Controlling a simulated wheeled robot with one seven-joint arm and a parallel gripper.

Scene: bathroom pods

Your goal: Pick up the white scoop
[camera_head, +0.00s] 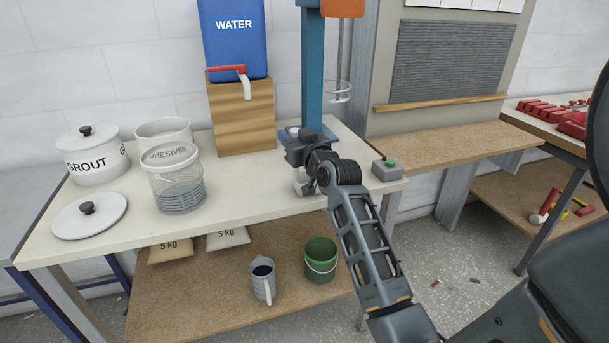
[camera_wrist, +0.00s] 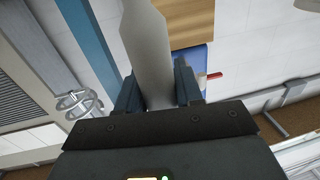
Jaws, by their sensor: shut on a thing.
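My gripper (camera_head: 296,146) is over the right part of the white worktop, in front of the blue post. In the wrist view, my gripper's two fingers (camera_wrist: 158,88) are shut on a long, pale, flat-sided piece, which I take to be the white scoop (camera_wrist: 148,45). It lies between the fingers and runs out past the top of that view. In the head view, a whitish shape (camera_head: 302,184) shows just below my gripper, partly hidden by my arm. I cannot tell whether it is part of the scoop, or whether the scoop touches the worktop.
A jug (camera_head: 263,280) and green bucket (camera_head: 320,258) stand below.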

